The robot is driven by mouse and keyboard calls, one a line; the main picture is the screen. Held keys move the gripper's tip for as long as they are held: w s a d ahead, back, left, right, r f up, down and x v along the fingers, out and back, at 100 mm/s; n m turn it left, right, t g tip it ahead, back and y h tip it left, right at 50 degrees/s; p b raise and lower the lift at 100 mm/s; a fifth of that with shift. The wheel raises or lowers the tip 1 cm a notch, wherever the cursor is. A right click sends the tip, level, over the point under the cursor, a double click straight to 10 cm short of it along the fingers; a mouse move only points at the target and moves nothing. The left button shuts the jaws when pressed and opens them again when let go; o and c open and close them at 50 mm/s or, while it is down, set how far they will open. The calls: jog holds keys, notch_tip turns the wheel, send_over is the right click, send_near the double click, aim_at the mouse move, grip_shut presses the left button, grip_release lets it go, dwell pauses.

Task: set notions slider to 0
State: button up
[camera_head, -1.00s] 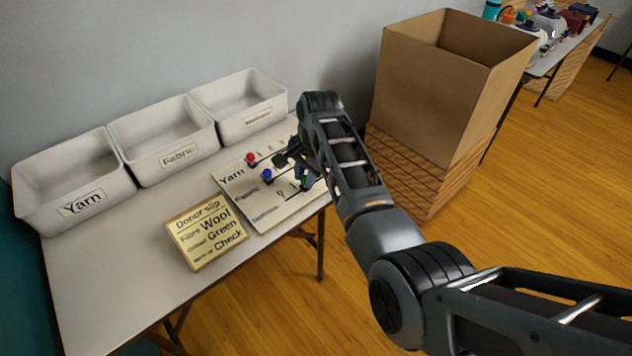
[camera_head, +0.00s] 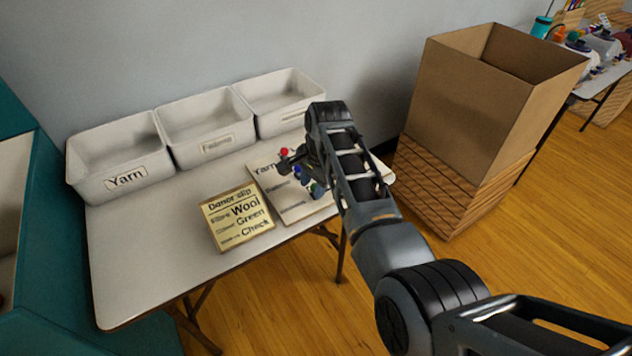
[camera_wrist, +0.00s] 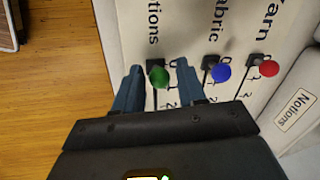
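The slider board (camera_head: 300,214) lies on the table, with rows labelled Yarn, Fabric and Notions. In the wrist view the notions slider's green knob (camera_wrist: 158,77) is at the 0 end of its slot. The blue fabric knob (camera_wrist: 221,72) and the red yarn knob (camera_wrist: 268,69) also stand near their 0 ends. My gripper (camera_wrist: 159,67) has one finger on each side of the green knob, with narrow gaps that look open. In the head view my arm hides part of the board.
A donor slip (camera_head: 238,217) reading Wool, Green, Check lies left of the board. White bins (camera_head: 115,188) line the wall behind. A cardboard box (camera_head: 475,100) stands right of the table. The table's front left is clear.

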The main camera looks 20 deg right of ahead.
jog(key=shift+o, duration=0.9)
jog(key=shift+d, duration=0.15)
notch_tip(320, 180, up, 8)
jog(key=s, duration=0.1)
jog(key=shift+s+d+f, duration=0.15)
jog(key=shift+d, duration=0.2)
jog(key=shift+f, duration=0.1)
